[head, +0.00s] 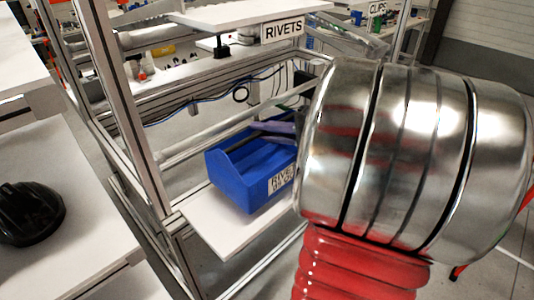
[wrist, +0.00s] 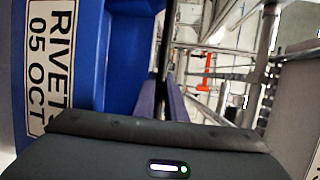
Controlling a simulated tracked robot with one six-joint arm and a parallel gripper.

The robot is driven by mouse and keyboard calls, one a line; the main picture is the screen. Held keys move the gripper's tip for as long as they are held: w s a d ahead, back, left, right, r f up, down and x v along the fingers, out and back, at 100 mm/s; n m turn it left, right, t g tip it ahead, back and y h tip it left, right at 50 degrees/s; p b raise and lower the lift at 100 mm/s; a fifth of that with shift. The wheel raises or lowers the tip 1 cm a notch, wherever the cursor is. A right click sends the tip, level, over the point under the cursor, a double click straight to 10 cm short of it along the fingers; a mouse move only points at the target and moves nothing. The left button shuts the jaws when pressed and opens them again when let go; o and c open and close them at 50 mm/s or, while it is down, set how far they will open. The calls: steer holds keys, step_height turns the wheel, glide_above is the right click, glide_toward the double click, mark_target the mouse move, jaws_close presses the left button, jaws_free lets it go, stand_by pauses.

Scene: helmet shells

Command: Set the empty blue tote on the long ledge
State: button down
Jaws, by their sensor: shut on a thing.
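The blue tote (head: 235,180) is in the middle of the head view, upright or nearly so, with a white label on its front. Its visible inside looks empty. In the wrist view the tote (wrist: 125,60) fills the left side, and its label reads "RIVETS 05 OCT". My gripper (head: 284,128) is shut on the tote at its right side; its purple-grey fingers (wrist: 168,100) show in the wrist view. A white ledge (head: 212,232) lies below the tote. I cannot tell whether the tote touches it. My silver and red arm hides the ledge's right part.
A higher white shelf (head: 235,14) carries a "RIVETS" sign (head: 283,30). Metal frame posts (head: 125,110) stand left of the tote. A black helmet shell (head: 28,212) lies on a white surface (head: 85,240) at the left. A "CLIPS" sign (head: 377,8) is farther back.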

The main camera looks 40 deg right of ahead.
mark_target(264, 171)
steer(key=shift+f, duration=1)
steer(key=shift+f, duration=1.9)
steer(key=c, duration=1.8)
jaws_free()
steer(key=shift+f, duration=0.1)
steer(key=shift+s+d+r, duration=0.2)
steer(key=shift+s+r, duration=0.05)
steer(key=shift+s, duration=0.25)
steer(key=v, duration=1.1)
